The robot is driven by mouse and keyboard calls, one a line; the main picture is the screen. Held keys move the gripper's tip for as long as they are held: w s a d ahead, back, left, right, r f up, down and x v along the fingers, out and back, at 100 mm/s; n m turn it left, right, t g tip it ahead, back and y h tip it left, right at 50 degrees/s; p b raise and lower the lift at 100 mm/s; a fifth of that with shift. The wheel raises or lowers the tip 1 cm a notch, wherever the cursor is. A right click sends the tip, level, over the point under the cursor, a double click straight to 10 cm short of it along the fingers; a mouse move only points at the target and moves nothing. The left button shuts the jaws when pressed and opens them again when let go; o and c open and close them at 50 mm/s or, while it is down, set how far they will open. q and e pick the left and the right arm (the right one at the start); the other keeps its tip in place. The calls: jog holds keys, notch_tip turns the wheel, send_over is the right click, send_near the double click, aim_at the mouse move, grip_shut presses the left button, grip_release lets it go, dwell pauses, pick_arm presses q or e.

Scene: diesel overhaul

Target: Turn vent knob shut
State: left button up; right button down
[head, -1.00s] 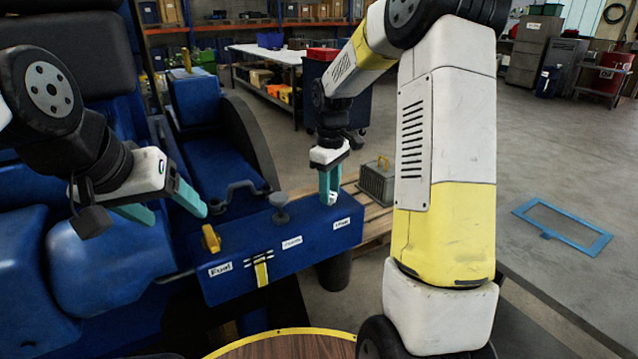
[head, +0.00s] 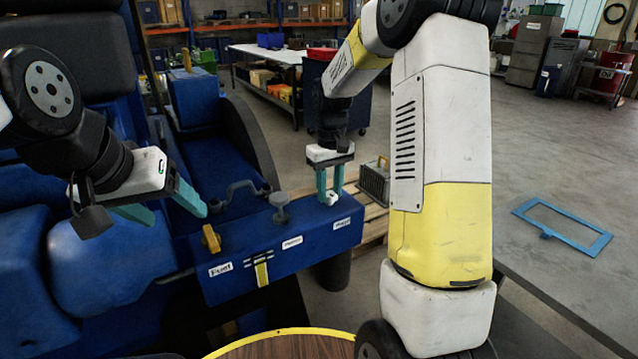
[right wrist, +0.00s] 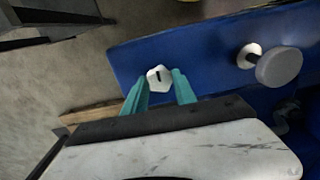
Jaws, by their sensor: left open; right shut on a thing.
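The vent knob (head: 331,198) is a small white knob at the right end of the top of the blue box (head: 222,285). My right gripper (head: 330,195) points down over it, with teal fingers on both sides. In the right wrist view the knob (right wrist: 158,77) is a white, many-sided cap with a dark mark, between the fingertips (right wrist: 160,85) of my right gripper, which is shut on it. My left gripper (head: 177,212) is open and empty, to the left of the box.
A yellow fuel knob (head: 211,238) and a grey round knob (head: 280,208) stand on the same box; the grey one (right wrist: 278,67) also shows in the right wrist view. A grey handle (head: 240,190) is behind. A blue frame (head: 562,226) lies at right.

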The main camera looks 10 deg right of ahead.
aim_at(329, 194)
jog(key=c, duration=1)
grip_release()
jog(key=shift+r, duration=3.95)
jog(key=s+a+r+m+t+y, duration=0.1)
jog(key=s+r+t, duration=0.2)
jog(key=s, duration=0.9)
jog(key=s+a+r+m+t+y, duration=0.1)
jog(key=s+r+m+t, duration=0.1)
jog(key=s, duration=1)
jog(key=shift+s+r+t, duration=0.15)
jog(key=shift+r+t, duration=0.45)
jog(key=shift+r, duration=0.3)
